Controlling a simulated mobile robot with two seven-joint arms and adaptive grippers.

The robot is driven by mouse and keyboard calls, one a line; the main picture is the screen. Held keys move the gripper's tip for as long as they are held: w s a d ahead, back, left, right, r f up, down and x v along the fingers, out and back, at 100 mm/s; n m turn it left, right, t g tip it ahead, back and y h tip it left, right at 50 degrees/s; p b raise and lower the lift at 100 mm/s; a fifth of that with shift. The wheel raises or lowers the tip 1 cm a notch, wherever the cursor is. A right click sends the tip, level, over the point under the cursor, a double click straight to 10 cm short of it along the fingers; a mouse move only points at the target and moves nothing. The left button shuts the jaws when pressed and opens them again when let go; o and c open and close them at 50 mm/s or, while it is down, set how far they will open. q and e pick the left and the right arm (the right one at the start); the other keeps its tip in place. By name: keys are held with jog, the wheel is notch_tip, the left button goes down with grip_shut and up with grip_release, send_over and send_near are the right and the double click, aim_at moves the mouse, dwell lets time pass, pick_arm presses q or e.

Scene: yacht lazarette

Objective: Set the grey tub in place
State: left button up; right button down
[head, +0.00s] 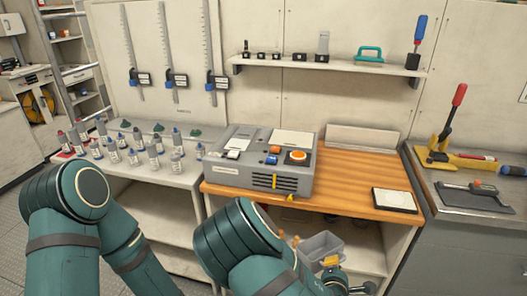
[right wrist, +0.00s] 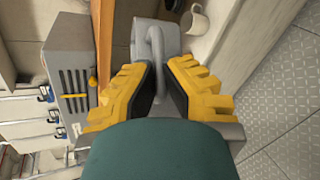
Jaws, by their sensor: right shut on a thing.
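The grey tub (head: 325,242) is in front of the wooden-topped bench, below the top's front edge in the head view. Its grey body (right wrist: 172,42) and looped handle (right wrist: 155,42) show beyond my fingers in the right wrist view. My right gripper (head: 331,263) has yellow fingers and is shut on the tub; in the wrist view the fingers (right wrist: 160,78) close around the handle's near part. My forearm hides part of the tub in the head view. My left arm shows at the left, but its gripper is out of view.
The wooden bench top (head: 350,185) carries a grey control box (head: 262,160) and a dark-framed pad (head: 394,200). Several small bottles stand on the left counter (head: 185,175). An open shelf (head: 360,255) lies under the bench. A white mug (right wrist: 195,20) sits near the tub.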

jog(key=r+n+y, duration=0.1)
jog(key=w+a+r+n+y, duration=0.1)
jog(key=r, duration=0.1)
jog(key=w+r+n+y, duration=0.1)
jog(key=r, duration=0.1)
jog(key=shift+a+r+t+y, duration=0.15)
jog(key=shift+a+t+y, duration=0.15)
jog(key=shift+a+y, duration=0.1)
jog(key=shift+w+r, duration=0.1)
jog(key=shift+r, duration=0.15)
